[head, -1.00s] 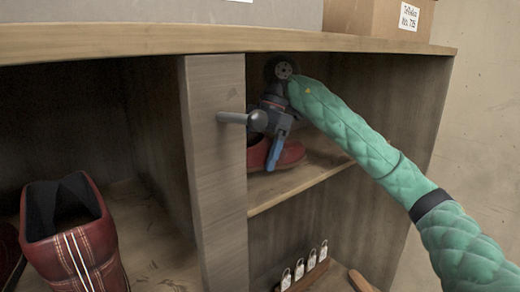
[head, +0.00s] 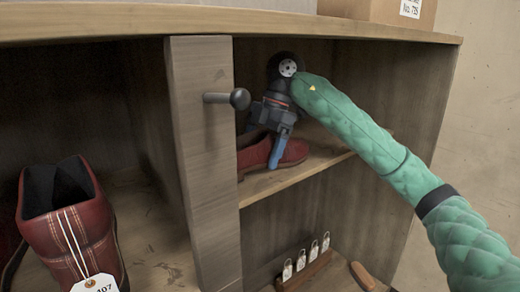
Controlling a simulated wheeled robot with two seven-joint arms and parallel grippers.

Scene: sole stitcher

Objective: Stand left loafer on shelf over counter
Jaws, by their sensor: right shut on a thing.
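A dark red loafer (head: 252,156) is on or just above the wooden shelf (head: 290,176) in the right compartment of the counter. Its left end is partly hidden by the upright post. My right gripper (head: 277,150), with blue fingers, reaches down from above and is shut on the loafer. The fingers cover the middle of the shoe. Whether the sole touches the shelf all along cannot be told. My left gripper is not in view.
A post (head: 202,150) with a dark peg (head: 238,98) stands left of the loafer. Below the shelf are a rack with several padlock-like tags (head: 306,258) and a brown handle-like object (head: 362,275).

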